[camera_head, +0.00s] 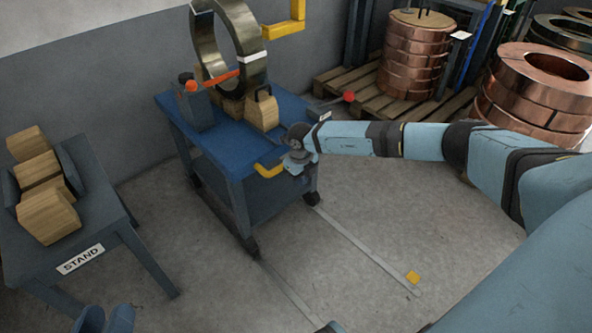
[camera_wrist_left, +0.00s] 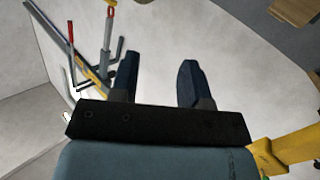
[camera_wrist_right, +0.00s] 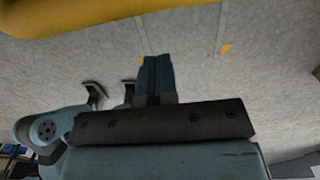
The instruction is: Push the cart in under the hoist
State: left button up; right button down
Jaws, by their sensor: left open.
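The blue cart (camera_head: 235,148) stands at the upper middle of the head view, with a yellow handle (camera_head: 267,170) on its near right side. A large dark metal coil (camera_head: 203,45) stands upright on the cart among wooden blocks (camera_head: 262,110). A yellow hook-like arm (camera_head: 298,20), perhaps the hoist's, is above and right of the coil. My right gripper (camera_head: 292,168) is beside the handle. In the right wrist view its fingers (camera_wrist_right: 155,65) are together, with a yellow bar (camera_wrist_right: 70,15) beyond and no object visible between them.
A stand (camera_head: 90,225) with wooden blocks is at the left. Copper coils (camera_head: 412,55) sit on a pallet (camera_head: 365,92) at the upper right. Pale floor strips (camera_head: 365,250) run forward, with a yellow marker (camera_head: 413,277). The floor at front middle is clear.

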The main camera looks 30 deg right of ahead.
pick_arm(q)
notch_tip(320, 180, up, 5)
jog(key=t+p, duration=0.3)
jog(key=s+a+f+n+g+y+p, duration=0.1)
jog(key=a+f+g+y+p, duration=0.3)
jog(key=f, duration=0.5)
jog(key=a+p, duration=0.1)
jog(key=p, duration=0.1)
jog(key=shift+s+g+p, duration=0.25)
jog(key=shift+g+p, duration=0.05)
jog(key=shift+g, duration=0.1)
